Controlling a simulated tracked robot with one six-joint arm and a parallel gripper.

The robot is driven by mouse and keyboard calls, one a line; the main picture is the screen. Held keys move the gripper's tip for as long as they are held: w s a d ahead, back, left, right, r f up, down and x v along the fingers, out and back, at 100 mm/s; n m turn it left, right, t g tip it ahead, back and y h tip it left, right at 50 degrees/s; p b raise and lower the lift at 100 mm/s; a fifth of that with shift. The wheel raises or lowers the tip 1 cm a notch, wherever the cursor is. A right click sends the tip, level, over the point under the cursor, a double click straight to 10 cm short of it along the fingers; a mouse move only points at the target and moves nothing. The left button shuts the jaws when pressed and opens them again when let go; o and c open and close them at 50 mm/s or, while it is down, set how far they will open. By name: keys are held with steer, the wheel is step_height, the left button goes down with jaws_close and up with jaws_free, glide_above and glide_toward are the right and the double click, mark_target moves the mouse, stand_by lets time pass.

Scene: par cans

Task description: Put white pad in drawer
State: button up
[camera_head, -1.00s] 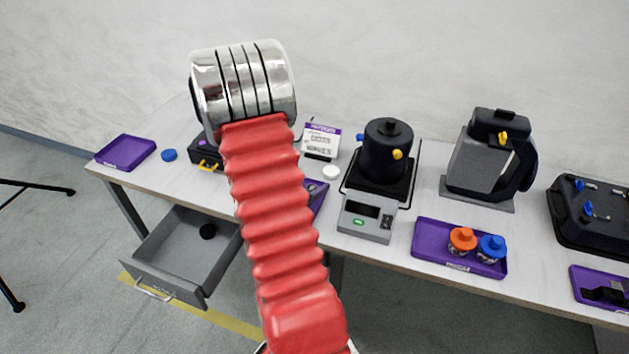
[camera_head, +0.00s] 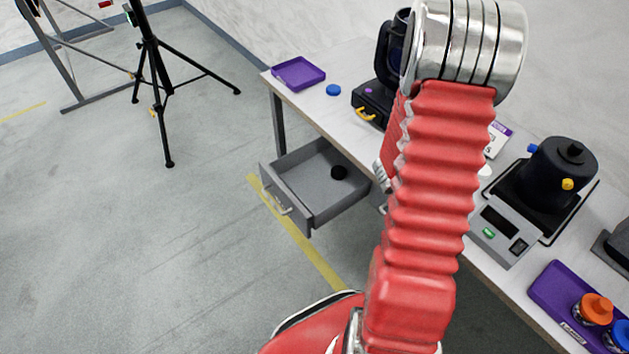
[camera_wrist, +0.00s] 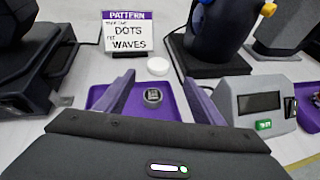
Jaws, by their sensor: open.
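The white pad (camera_wrist: 157,66) is a small round white disc lying on the table, just beyond the purple tray in the wrist view. In the head view a sliver of it (camera_head: 485,170) shows beside my red arm. My gripper (camera_wrist: 158,80) is open, with its two fingers over the purple tray (camera_wrist: 100,95) and short of the pad. A small dark grey round piece (camera_wrist: 153,97) sits on that tray, seen between the fingers. My arm hides my gripper in the head view.
A card sign (camera_wrist: 127,33) stands behind the pad. A blue disc (camera_head: 333,90) and an empty purple tray (camera_head: 298,73) lie at the table's far left end. A tripod (camera_head: 155,80) stands on open floor.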

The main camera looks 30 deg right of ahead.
steer(key=a+r+m+g+y, duration=0.1)
steer(key=a+r+m+y, duration=0.2)
steer(key=a+r+m, duration=0.8)
steer(key=a+r+m+t+y, duration=0.2)
steer(key=a+r+y, duration=0.1)
steer(key=a, duration=0.9)
steer(key=a+r+m+t+y, duration=0.2)
steer(key=a+r+t+y, duration=0.1)
steer(key=a, duration=0.9)
steer(key=a+r+m+t+y, duration=0.1)
steer(key=a+r+t+y, duration=0.1)
steer(key=a, duration=1)
steer(key=r+y, duration=0.1)
steer(key=y, duration=0.1)
steer(key=shift+s+r+m+t+y, duration=0.25)
steer(key=shift+r+m+t+y, duration=0.05)
steer(key=shift+r+m, duration=0.1)
steer(key=shift+o, duration=0.5)
steer(key=shift+a, duration=0.1)
